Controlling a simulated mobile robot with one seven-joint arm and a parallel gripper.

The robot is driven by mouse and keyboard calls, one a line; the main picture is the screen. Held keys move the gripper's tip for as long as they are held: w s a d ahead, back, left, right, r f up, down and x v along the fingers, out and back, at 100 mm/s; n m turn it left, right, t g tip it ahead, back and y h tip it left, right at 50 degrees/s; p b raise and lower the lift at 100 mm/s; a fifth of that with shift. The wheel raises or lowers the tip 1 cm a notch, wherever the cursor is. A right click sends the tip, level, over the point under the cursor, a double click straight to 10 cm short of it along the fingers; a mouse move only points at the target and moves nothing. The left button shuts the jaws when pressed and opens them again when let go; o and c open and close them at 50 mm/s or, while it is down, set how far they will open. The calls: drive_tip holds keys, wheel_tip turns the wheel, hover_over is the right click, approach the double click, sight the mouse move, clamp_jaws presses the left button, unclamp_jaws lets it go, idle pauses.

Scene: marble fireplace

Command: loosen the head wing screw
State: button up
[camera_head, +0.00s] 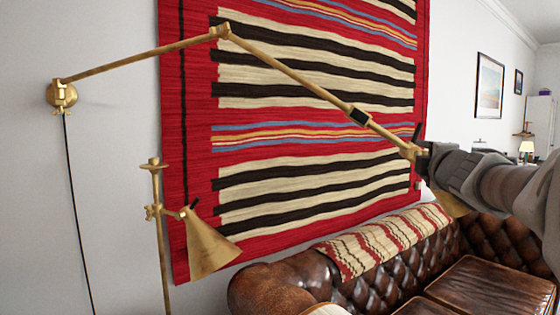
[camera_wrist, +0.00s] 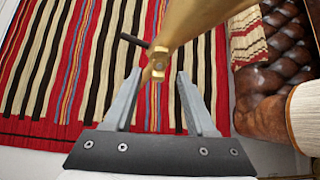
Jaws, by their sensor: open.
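A brass wall lamp has a jointed arm (camera_head: 295,75) reaching from the left wall to my gripper (camera_head: 422,158) at the right. Its brass head (camera_head: 453,204) hangs partly hidden behind my wrist.
A second brass lamp (camera_head: 210,250) on a stand is at the left. A red striped rug (camera_head: 300,140) hangs behind the lamp arm. A brown tufted leather sofa (camera_head: 400,262) with a striped throw (camera_head: 385,240) stands below.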

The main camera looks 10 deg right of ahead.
drive_tip(key=p+v, duration=0.2)
drive_tip(key=v, duration=1.2)
drive_tip(key=shift+p, duration=0.35)
